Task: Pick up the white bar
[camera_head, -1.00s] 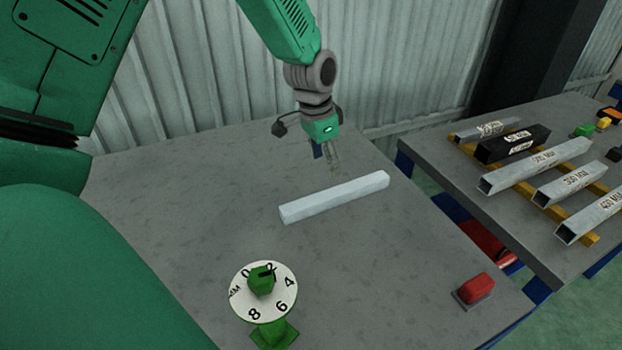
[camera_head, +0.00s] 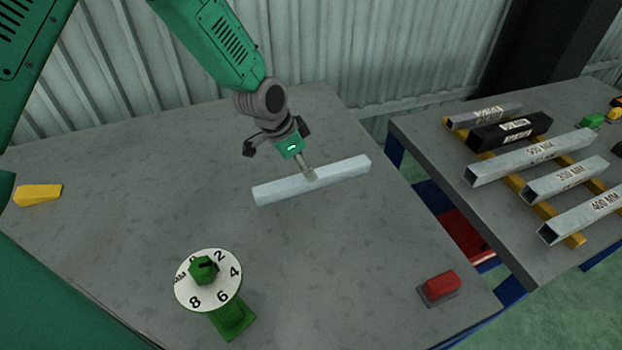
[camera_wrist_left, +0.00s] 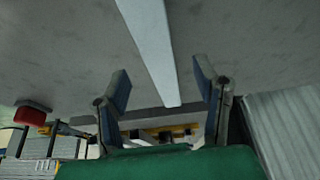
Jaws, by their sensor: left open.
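The white bar (camera_head: 335,177) lies flat on the grey table, running from lower left to upper right in the head view. My left gripper (camera_head: 308,174) points down at the middle of the bar, its fingertips overlapping the bar in that view. In the left wrist view the open fingers (camera_wrist_left: 162,82) stand apart on either side of the white bar (camera_wrist_left: 150,45), with visible gaps. I cannot tell exactly how far the fingertips are above the table. My right gripper is not in view.
A green-based numbered dial (camera_head: 208,282) stands at the front of the table. A red button (camera_head: 439,287) is near the front right edge, and a yellow piece (camera_head: 38,194) lies at the left. A second table (camera_head: 420,140) at the right holds several labelled bars on yellow rails.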

